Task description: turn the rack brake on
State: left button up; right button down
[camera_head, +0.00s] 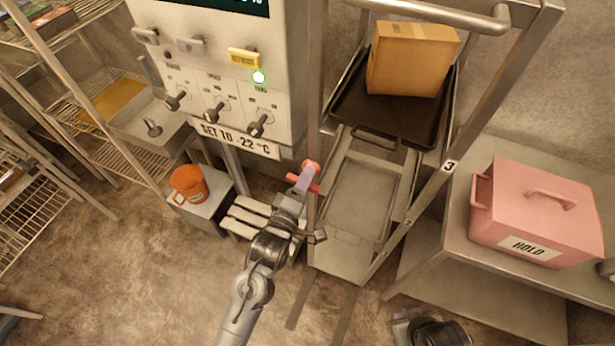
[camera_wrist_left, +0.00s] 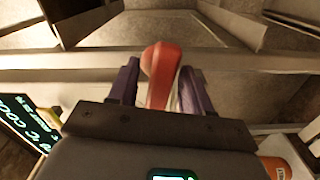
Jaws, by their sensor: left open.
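The red rack brake lever (camera_head: 311,167) is at the left post of the metal rack (camera_head: 433,190), low on its side. My left gripper (camera_head: 304,181) is at the lever, with its purple fingers around it. In the left wrist view the lever's rounded red end (camera_wrist_left: 161,62) stands between the two fingers (camera_wrist_left: 160,88). The jaws are open, one finger on each side of the lever, with narrow gaps. The lower part of the lever is hidden behind the gripper body. My right gripper's fingers do not show.
The rack holds a dark tray (camera_head: 350,108) with a yellow-brown box (camera_head: 412,62). A control panel (camera_head: 215,95) with knobs hangs to the left. A pink HOLD container (camera_head: 540,215) sits on the right bench.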

pick_arm(q)
jog(key=shift+x, duration=0.85)
grip_shut()
